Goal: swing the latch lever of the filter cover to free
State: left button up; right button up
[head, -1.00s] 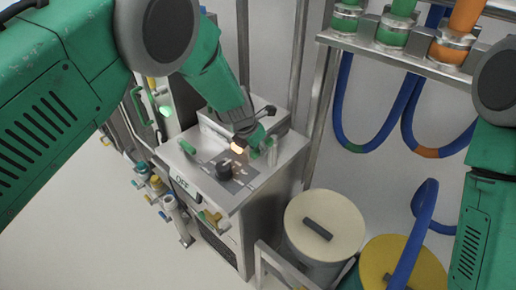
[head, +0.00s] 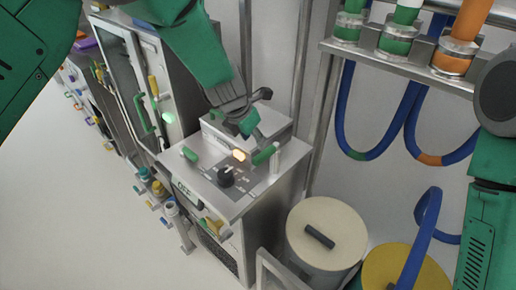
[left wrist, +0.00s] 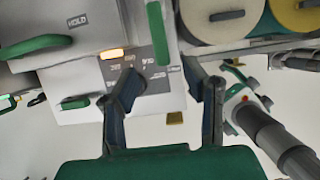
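A steel cabinet (head: 225,207) has a top panel with a black knob (head: 226,177), a lit orange lamp (head: 239,155) and two green levers, one left (head: 190,153) and one right (head: 265,154). I cannot tell which part is the filter cover's latch lever. My left gripper (head: 250,108) is above the back of the panel, apart from the levers. In the left wrist view its fingers (left wrist: 168,80) are spread with nothing between them. That view also shows an upright green lever (left wrist: 157,33) and a green handle (left wrist: 50,45) by the word HOLD. My right gripper is out of view.
A lidded cream drum (head: 335,225) and a yellow-lidded drum (head: 420,275) stand right of the cabinet. Blue hoses (head: 345,110) hang from a rack (head: 400,58). Taller equipment (head: 150,75) stands left. Valves (head: 160,190) stick out at the cabinet's left. The floor at left is clear.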

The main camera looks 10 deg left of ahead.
pick_arm(q)
jog(key=shift+d+v, duration=0.25)
jog(key=shift+v, duration=0.9)
jog(key=shift+a, duration=0.1)
